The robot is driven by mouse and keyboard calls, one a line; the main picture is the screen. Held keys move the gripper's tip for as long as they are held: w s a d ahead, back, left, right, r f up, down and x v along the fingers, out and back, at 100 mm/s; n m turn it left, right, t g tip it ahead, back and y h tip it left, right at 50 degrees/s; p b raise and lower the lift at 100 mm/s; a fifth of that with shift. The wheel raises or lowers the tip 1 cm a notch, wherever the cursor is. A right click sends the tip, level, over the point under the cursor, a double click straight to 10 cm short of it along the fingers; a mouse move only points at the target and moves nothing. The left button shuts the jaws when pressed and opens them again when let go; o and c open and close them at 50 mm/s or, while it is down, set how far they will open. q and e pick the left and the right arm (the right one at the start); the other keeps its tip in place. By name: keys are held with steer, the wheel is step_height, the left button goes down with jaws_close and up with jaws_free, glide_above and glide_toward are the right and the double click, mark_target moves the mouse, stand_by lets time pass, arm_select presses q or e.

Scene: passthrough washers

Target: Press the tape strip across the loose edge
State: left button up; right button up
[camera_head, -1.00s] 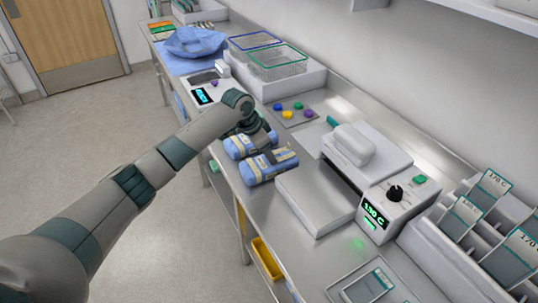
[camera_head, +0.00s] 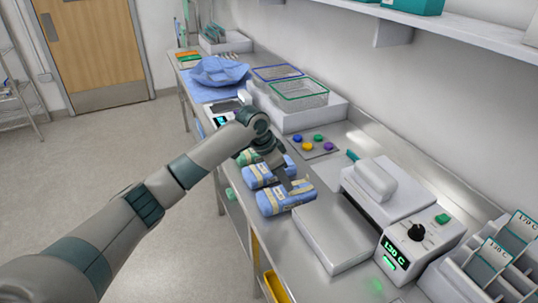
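Several blue wrapped packs with beige tape bands lie in a row along the front of the steel counter. The nearest pack (camera_head: 272,206) lies left of a flat grey plate. Another pack (camera_head: 255,178) lies behind it, partly covered by my arm. My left gripper (camera_head: 286,183) points down at the top of the nearest pack, close to its tape. I cannot tell whether it touches the tape or whether its fingers are apart. A loose edge is too small to make out. My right gripper is out of view.
A sealer (camera_head: 385,190) with a white handle and a control box (camera_head: 415,243) reading 130 C stand to the right. Coloured buttons (camera_head: 314,146) lie behind the packs. Wire baskets (camera_head: 300,95) and a blue wrap (camera_head: 218,72) are farther back. A yellow bin (camera_head: 276,288) hangs at the front edge.

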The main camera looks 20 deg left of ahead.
arm_select(q)
steer(key=b+v, duration=0.3)
steer(key=v, duration=1)
